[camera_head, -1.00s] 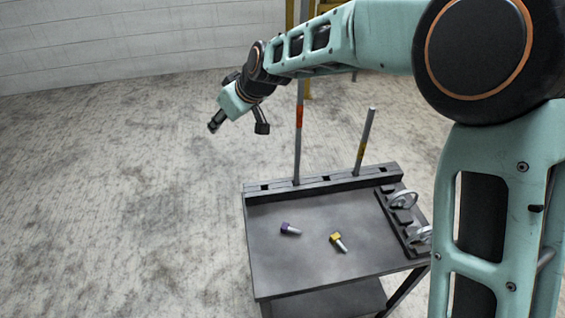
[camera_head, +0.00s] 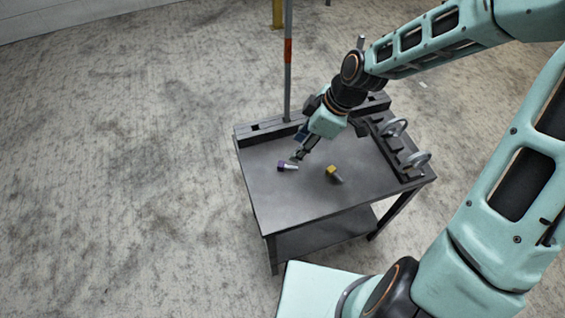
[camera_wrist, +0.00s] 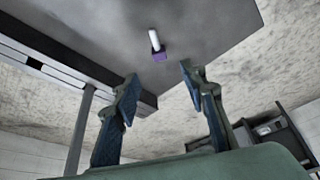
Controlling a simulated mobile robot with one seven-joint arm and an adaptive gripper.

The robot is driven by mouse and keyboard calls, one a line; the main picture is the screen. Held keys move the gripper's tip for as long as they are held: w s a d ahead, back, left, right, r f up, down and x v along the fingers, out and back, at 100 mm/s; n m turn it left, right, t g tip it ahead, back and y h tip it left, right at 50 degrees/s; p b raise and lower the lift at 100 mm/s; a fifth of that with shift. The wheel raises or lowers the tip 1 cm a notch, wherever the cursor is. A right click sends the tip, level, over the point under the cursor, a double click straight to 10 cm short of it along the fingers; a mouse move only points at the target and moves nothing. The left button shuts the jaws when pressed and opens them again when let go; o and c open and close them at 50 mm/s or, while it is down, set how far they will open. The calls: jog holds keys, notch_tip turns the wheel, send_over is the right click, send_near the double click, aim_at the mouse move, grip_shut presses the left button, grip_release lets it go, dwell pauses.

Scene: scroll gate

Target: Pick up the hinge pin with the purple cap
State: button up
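The hinge pin with the purple cap (camera_head: 281,166) lies on its side on the dark table, its pale shaft pointing right in the head view. In the wrist view the same purple-capped pin (camera_wrist: 159,54) lies beyond the fingertips, roughly between them. My gripper (camera_head: 299,156) is just above and behind the pin in the head view. In the wrist view my gripper (camera_wrist: 158,75) is open, its two fingers well apart with nothing between them. A second pin with a yellow cap (camera_head: 332,172) lies on the table to the right.
The table (camera_head: 290,200) has a raised slotted rail (camera_head: 262,131) along its back edge, with an upright rod (camera_head: 288,75) standing at it. A rack with metal rings (camera_head: 408,150) is at the right edge. The table's front part is clear.

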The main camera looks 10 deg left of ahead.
jog(key=b, duration=0.1)
send_over(284, 164)
jog(key=d, duration=0.2)
notch_tip(284, 164, down, 5)
jog(key=shift+r, duration=0.1)
jog(key=b+x, duration=0.1)
jog(key=x, duration=0.4)
jog(key=shift+d+b, duration=0.2)
jog(key=shift+b, duration=0.15)
grip_shut()
